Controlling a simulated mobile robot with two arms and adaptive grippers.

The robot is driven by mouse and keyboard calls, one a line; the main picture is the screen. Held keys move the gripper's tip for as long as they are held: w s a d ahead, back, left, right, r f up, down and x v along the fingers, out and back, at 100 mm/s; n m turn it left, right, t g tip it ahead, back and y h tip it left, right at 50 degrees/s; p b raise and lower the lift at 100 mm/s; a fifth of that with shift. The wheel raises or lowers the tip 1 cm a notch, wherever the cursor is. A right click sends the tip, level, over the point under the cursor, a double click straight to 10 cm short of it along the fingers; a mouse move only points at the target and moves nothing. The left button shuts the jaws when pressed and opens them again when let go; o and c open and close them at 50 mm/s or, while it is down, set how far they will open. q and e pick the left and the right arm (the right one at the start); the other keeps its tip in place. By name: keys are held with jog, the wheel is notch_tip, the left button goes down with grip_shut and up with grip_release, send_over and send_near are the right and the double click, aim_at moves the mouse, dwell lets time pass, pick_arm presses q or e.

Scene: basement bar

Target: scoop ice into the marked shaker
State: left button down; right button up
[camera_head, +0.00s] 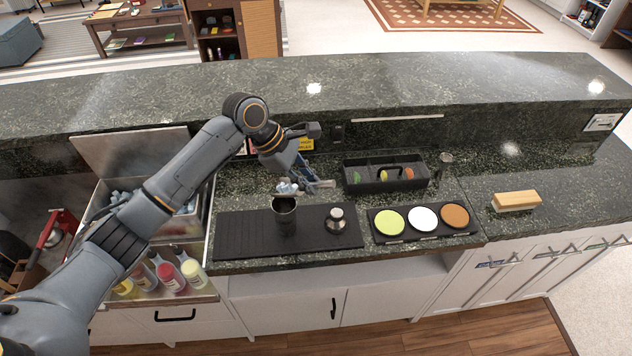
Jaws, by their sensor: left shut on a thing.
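My left gripper (305,174) is shut on the handle of a metal scoop (303,188). The scoop carries pale ice (287,187) and is just above the mouth of a dark shaker tin (284,216). The shaker stands upright on the black bar mat (245,238). I cannot see a mark on it, nor whether ice is inside. The ice bin (200,243) is at the left with its lid raised, and my left arm hides much of it. Some ice (117,197) shows there beside the arm. My right gripper is not in view.
A small metal-topped item (336,219) stands on the mat right of the shaker. Further right are a tray of three rimmer dishes (422,220), a black garnish caddy (384,174) and a wooden brush (516,200). Several bottles (168,277) stand in front of the ice bin. The right counter is mostly clear.

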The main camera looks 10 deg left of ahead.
pick_arm(q)
jog(key=h+b, duration=0.1)
jog(key=b, duration=0.1)
jog(key=a+h+b, duration=0.1)
jog(key=b, duration=0.1)
jog(key=h+b, duration=0.1)
jog(key=b, duration=0.2)
jog(key=shift+w+a+r+g, duration=0.2)
jog(key=shift+a+g, duration=0.1)
jog(key=shift+a, duration=0.05)
jog(key=shift+w+a+r+n+h+p, duration=0.15)
jog(key=shift+a+r+h+p, duration=0.15)
jog(key=shift+a+h+p, duration=0.25)
jog(key=shift+w+a+r+n+h+p, duration=0.15)
jog(key=shift+a+r+h+p, duration=0.2)
jog(key=shift+h+p, duration=0.3)
jog(key=shift+a+g+h, duration=0.3)
jog(key=shift+a+h, duration=0.4)
jog(key=shift+h, duration=0.1)
jog(key=shift+w+a+r+h, duration=0.15)
jog(key=shift+w+a+h, duration=0.05)
jog(key=shift+a+h, duration=0.35)
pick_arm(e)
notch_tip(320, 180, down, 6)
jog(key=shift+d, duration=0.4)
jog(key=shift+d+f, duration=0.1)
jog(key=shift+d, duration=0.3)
pick_arm(q)
jog(key=shift+r, duration=0.1)
